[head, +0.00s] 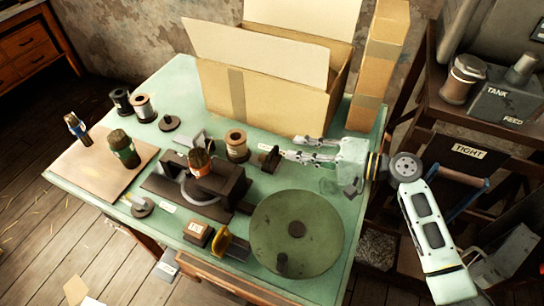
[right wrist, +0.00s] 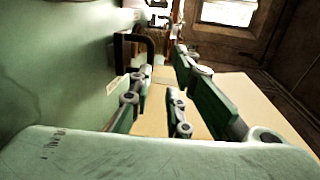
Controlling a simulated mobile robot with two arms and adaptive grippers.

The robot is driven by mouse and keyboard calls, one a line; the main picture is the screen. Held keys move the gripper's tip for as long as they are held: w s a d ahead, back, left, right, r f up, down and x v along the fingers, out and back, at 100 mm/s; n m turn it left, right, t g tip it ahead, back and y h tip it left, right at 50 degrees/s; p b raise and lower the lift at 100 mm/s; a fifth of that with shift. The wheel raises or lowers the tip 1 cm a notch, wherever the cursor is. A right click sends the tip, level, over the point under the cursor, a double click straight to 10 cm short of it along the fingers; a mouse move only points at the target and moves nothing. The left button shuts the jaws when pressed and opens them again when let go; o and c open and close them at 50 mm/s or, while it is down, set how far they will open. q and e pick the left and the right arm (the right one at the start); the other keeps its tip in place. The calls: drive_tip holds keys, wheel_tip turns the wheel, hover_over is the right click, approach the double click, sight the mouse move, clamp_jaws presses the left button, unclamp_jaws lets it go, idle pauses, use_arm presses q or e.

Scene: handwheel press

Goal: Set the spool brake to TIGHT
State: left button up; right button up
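A small dark bracket-like piece (head: 268,160), possibly the spool brake, stands on the green table beside a small white label (head: 267,147) too small to read. A sign reading TIGHT (head: 468,151) is on the dark wooden stand at the right. My right gripper (head: 288,148) reaches in from the right above the table, its fingers apart and empty, just right of the dark piece. In the right wrist view a dark bracket (right wrist: 135,42) rises from the table beyond the fingers (right wrist: 165,75), not between them. My left gripper is not in view.
An open cardboard box (head: 265,95) and a tall carton (head: 380,65) stand behind the gripper. A large green disc (head: 297,250) lies in front. A dark press (head: 205,185) and a spool (head: 236,145) stand to the left. A TANK FEED box (head: 505,102) is at the right.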

sight(273, 150)
drive_tip(key=shift+w+f+b, duration=0.1)
drive_tip(key=shift+f+b, duration=0.3)
drive_tip(key=shift+f, duration=0.4)
drive_tip(key=shift+a+f, duration=0.1)
drive_tip(key=shift+w+a, duration=0.1)
drive_tip(key=shift+a, duration=0.1)
drive_tip(key=p+x, duration=0.1)
drive_tip(key=x, duration=0.5)
drive_tip(key=shift+a+p, duration=0.1)
drive_tip(key=shift+p, duration=0.2)
drive_tip(key=shift+w+a, duration=0.2)
drive_tip(key=shift+a, duration=0.25)
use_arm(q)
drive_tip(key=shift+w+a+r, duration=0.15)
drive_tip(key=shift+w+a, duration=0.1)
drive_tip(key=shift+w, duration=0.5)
use_arm(e)
clamp_jaws()
drive_tip(key=shift+f, duration=0.1)
